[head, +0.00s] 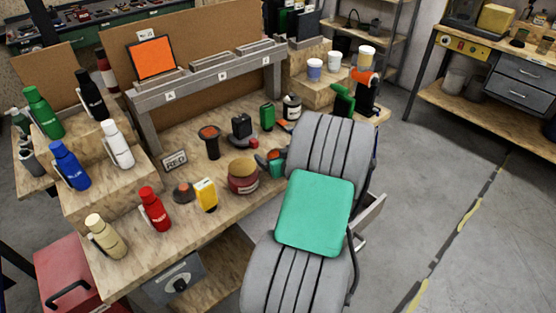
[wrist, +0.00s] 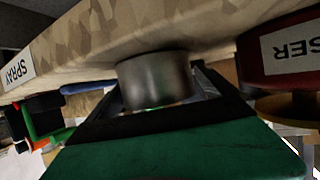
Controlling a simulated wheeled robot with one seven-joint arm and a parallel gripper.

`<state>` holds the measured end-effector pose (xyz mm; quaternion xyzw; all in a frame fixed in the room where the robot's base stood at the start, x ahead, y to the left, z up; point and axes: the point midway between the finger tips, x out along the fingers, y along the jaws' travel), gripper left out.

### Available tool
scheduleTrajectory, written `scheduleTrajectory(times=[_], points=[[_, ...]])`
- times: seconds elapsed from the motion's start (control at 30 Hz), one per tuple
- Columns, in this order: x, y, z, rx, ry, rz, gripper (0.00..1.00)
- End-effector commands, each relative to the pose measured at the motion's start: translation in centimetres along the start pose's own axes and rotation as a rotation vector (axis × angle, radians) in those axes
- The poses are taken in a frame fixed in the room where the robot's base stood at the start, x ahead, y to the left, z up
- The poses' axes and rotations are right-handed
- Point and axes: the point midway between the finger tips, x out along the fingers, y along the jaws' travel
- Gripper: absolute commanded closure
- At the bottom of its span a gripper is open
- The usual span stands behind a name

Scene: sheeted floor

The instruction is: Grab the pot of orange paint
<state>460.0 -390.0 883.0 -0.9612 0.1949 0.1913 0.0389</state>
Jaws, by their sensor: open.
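A dark, round pot with an orange top (head: 210,140) stands on the workbench, left of centre in the head view. It looks like the pot of orange paint, but I see no label on it. In the wrist view my gripper (wrist: 160,112) shows as a dark frame with green below, open. A dark metal cylinder (wrist: 155,80) shows close in front of it. I cannot tell whether they touch, or which bench object this is.
A dark red jar with a tan lid (head: 243,176) stands right of the pot. White pots (head: 314,70) sit on the right box. Floor (head: 430,170) is clear at right.

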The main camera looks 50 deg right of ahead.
Motion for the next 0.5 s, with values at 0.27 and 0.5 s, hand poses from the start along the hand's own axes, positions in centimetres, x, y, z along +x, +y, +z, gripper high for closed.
scheduleTrajectory(times=[0.27,0.5], points=[[0.46,0.14,0.06,0.001,0.000,0.002,0.06],[0.41,0.19,0.08,0.002,0.000,0.003,0.25]])
